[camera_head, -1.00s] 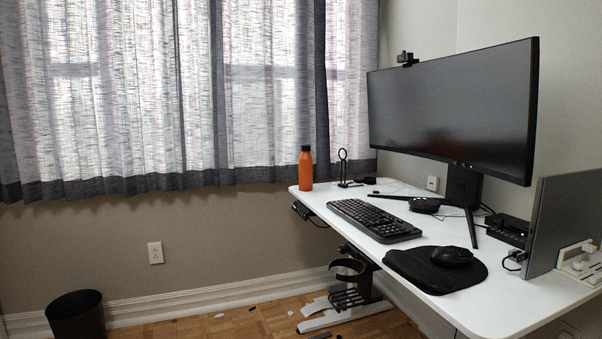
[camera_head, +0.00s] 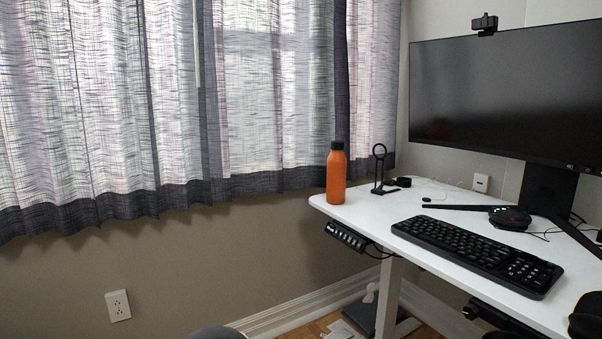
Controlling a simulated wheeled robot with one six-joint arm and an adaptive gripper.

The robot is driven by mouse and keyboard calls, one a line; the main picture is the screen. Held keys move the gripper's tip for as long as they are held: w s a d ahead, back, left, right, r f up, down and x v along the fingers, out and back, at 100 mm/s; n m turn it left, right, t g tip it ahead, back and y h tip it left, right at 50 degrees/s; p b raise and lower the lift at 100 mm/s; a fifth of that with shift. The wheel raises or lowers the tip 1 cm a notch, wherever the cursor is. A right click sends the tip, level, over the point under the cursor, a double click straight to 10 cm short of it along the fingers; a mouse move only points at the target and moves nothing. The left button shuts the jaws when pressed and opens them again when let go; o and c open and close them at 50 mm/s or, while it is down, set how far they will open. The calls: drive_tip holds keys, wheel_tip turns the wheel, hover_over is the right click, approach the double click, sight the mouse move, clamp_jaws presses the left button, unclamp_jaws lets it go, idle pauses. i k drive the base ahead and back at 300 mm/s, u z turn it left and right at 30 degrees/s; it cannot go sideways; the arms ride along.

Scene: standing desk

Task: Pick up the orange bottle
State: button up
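The orange bottle (camera_head: 336,180) with a black cap stands upright at the far left corner of the white desk (camera_head: 385,211). It is close to the desk's left edge. A black stand with a ring top (camera_head: 381,168) is just to its right, apart from it. My gripper is not in this view.
A black keyboard (camera_head: 476,254) lies on the desk, with a round black device (camera_head: 509,218) behind it. A large monitor (camera_head: 510,97) stands at the right. A control panel (camera_head: 346,236) hangs under the desk edge. Grey curtains (camera_head: 110,100) hang behind; a wall outlet (camera_head: 118,305) is lower left.

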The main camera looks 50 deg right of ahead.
sight(337, 160)
drive_tip(key=i, duration=1.8)
drive_tip(key=z, duration=3.2)
